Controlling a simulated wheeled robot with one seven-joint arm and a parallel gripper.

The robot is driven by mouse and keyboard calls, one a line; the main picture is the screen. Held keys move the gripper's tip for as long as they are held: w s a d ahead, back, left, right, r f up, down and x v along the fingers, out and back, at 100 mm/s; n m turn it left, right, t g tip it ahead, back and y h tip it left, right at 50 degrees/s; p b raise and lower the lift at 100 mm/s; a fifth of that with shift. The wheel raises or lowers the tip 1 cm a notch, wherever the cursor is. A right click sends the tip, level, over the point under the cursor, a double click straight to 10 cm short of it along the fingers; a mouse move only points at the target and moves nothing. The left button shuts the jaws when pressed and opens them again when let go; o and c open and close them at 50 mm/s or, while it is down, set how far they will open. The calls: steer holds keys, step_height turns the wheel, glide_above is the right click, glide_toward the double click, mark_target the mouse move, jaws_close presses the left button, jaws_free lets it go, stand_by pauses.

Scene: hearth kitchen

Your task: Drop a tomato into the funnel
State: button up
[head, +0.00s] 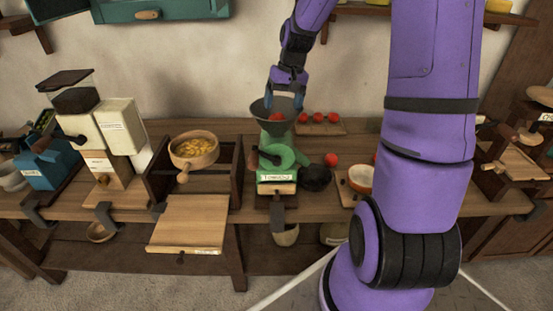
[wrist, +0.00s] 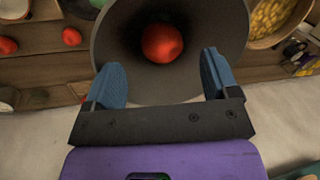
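A red tomato (wrist: 162,43) lies inside the dark grey funnel (wrist: 112,34), near its middle, in the wrist view. In the head view the funnel (head: 259,112) sits on top of a green machine (head: 277,160) with a label, and a bit of red shows in its mouth. My gripper (head: 284,97) is just above the funnel, pointing down. In the wrist view its two blue fingers (wrist: 164,70) are spread wide with nothing between them, at the near rim. Several more tomatoes show, including three in a row (head: 317,117) on a small board and one (head: 331,159) on the table.
Left of the machine stand a wooden pan of yellow pieces (head: 194,149), a white grinder (head: 119,126) and a blue box (head: 47,164). A bowl (head: 359,179) sits on the right, partly behind my arm. A wooden board (head: 188,236) juts out in front.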

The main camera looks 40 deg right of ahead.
step_height(320, 180, up, 11)
steer(key=d, duration=0.2)
steer(key=shift+s+f, duration=0.2)
steer(key=shift+s, duration=0.15)
steer(key=shift+a, duration=0.1)
stand_by(0.4)
steer(key=s+a+r+n+t+h, duration=0.2)
steer(key=s+a+r, duration=0.5)
steer(key=s+a, duration=0.45)
steer(key=s+a+n+t, duration=0.2)
steer(key=s+a, duration=0.1)
steer(key=s, duration=1.1)
steer(key=shift+s+a+r+t, duration=0.15)
steer(key=shift+a+r+t, duration=0.05)
steer(key=shift+a+t, duration=0.1)
